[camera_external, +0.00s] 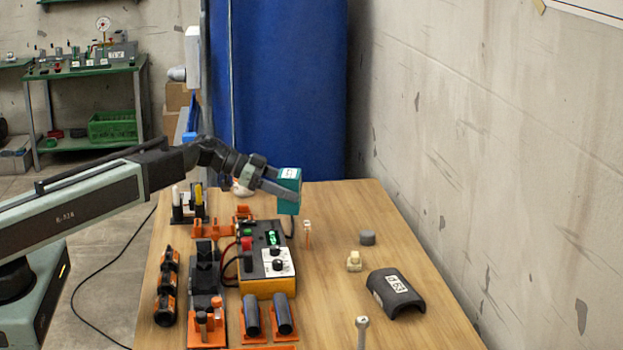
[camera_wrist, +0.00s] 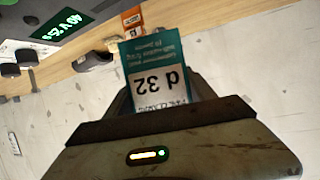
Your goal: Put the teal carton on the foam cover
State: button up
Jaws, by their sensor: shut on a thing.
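The teal carton (camera_external: 289,190) is held in the air above the far part of the table, clear of the tabletop. My gripper (camera_external: 280,190) is shut on it, with a finger along its side. In the wrist view the carton (camera_wrist: 155,52) stands between the fingers and its white label reads "d 32" upside down. The foam cover (camera_external: 409,303) looks like a black curved half-shell with a white label. It lies on the table at the near right, well away from the carton, with nothing on top.
A yellow-black device with a green display (camera_external: 266,262) stands below and left of the carton. A grey cylinder (camera_external: 367,237), a cream fitting (camera_external: 354,261) and a metal bolt (camera_external: 362,328) stand around the cover. Bare wood (camera_external: 330,285) lies between device and cover.

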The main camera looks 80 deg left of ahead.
jog(key=w+d+m+g+h, duration=0.2)
jog(key=d+m+h, duration=0.1)
jog(key=d, duration=1.4)
jog(key=w+d+m+g+h, duration=0.1)
jog(key=w+d+m+h, duration=0.2)
jog(key=d, duration=1.3)
jog(key=b, duration=0.2)
send_over(396, 284)
jog(key=shift+w+d+f+h, duration=0.15)
jog(key=shift+f+h, duration=0.15)
jog(key=shift+f, duration=0.5)
notch_tip(396, 284, down, 4)
jog(key=b, duration=0.3)
jog(key=shift+b, duration=0.4)
jog(key=shift+r, duration=0.3)
jog(key=shift+f, duration=0.15)
jog(key=o, duration=1.7)
